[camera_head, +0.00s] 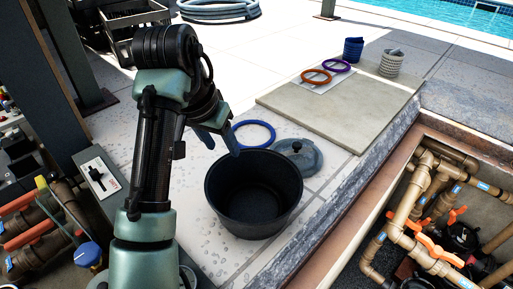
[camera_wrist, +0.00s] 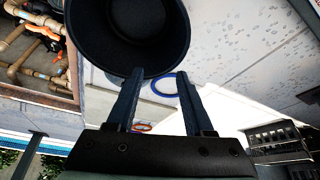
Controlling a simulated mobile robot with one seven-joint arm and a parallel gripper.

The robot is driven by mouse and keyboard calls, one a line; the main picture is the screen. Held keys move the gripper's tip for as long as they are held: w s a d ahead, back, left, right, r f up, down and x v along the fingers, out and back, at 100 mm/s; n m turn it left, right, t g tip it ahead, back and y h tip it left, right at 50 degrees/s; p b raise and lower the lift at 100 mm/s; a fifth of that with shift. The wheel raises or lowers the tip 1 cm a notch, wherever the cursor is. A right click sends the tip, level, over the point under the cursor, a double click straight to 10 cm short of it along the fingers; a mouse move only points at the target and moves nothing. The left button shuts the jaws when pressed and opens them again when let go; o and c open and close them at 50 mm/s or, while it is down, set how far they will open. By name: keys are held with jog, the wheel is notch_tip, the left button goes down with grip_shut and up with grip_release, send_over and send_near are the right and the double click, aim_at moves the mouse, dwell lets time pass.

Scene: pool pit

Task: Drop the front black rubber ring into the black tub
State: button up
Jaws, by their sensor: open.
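The black tub (camera_head: 290,217) stands open on the pale paving in the head view, and its wide dark mouth fills the top of the wrist view (camera_wrist: 177,58). My gripper (camera_head: 222,146) is beside the tub's far left rim in the head view. In the wrist view its two blue-grey fingers (camera_wrist: 155,78) are spread with nothing between them, and their tips point toward the tub's rim. I cannot make out a black rubber ring in either view. The tub's inside is too dark to tell whether one lies there.
A blue ring (camera_head: 272,134) and a grey lid (camera_head: 307,160) lie behind the tub. Orange (camera_head: 317,84) and purple (camera_head: 347,67) rings lie on a slab (camera_head: 290,106). A recessed pit with brown pipes (camera_head: 410,215) is at right. Valves and pipes (camera_head: 45,225) crowd the left.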

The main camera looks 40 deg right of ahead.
jog(key=v, duration=0.5)
jog(key=shift+r, duration=0.1)
dwell(0.3)
jog(key=w+a+r+n+t+h, duration=0.1)
jog(key=w+r+n+t+h, duration=0.15)
jog(key=r+t, duration=0.45)
jog(key=w+a+r+n+t+h, duration=0.1)
jog(key=w+r+n+t+h, duration=0.15)
jog(key=r+t, duration=0.45)
jog(key=s+a+r+n+t+y, duration=0.3)
jog(key=s+a+r+t+y, duration=0.1)
jog(key=s+a+r, duration=0.3)
jog(key=s+a+r+n+t+y, duration=0.4)
jog(key=s+a+r+t, duration=0.3)
jog(key=a+r, duration=0.4)
jog(key=shift+s+a+n+y, duration=0.35)
jog(key=shift+a+y, duration=0.15)
jog(key=shift+a, duration=0.75)
jog(key=shift+r, duration=0.1)
